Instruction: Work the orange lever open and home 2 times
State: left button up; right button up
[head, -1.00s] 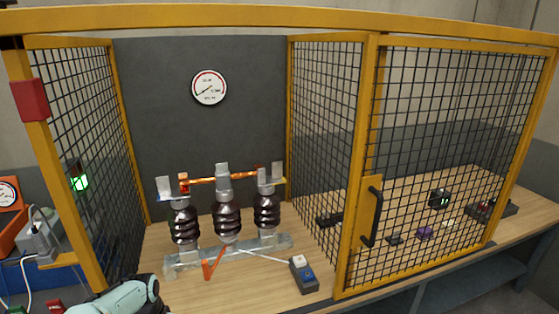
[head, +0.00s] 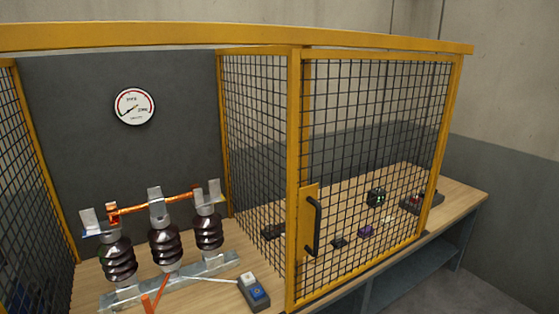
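The orange lever (head: 152,301) shows at the lower left, slanting down in front of the isolator's metal base (head: 190,280). Its lower end is close to the bottom edge of the picture. The isolator has three dark ribbed insulators, the middle one (head: 165,246) between the other two. An orange-copper bar (head: 155,206) lies across their tops, running through the metal clips from the left post to the right post. Neither of my grippers is in view.
A yellow mesh cage with a black-handled door (head: 314,226) stands on the right, small items behind its mesh. A control box (head: 254,291) with a white and a blue button sits right of the isolator. A gauge (head: 134,106) hangs on the grey back panel.

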aim_at(164, 239)
jog(key=i+l+z, duration=0.1)
jog(key=l, duration=0.25)
jog(key=i+l+z, duration=0.1)
jog(key=l, duration=0.3)
jog(key=i+l+z, duration=0.25)
jog(key=i+l, duration=0.2)
jog(key=l, duration=0.2)
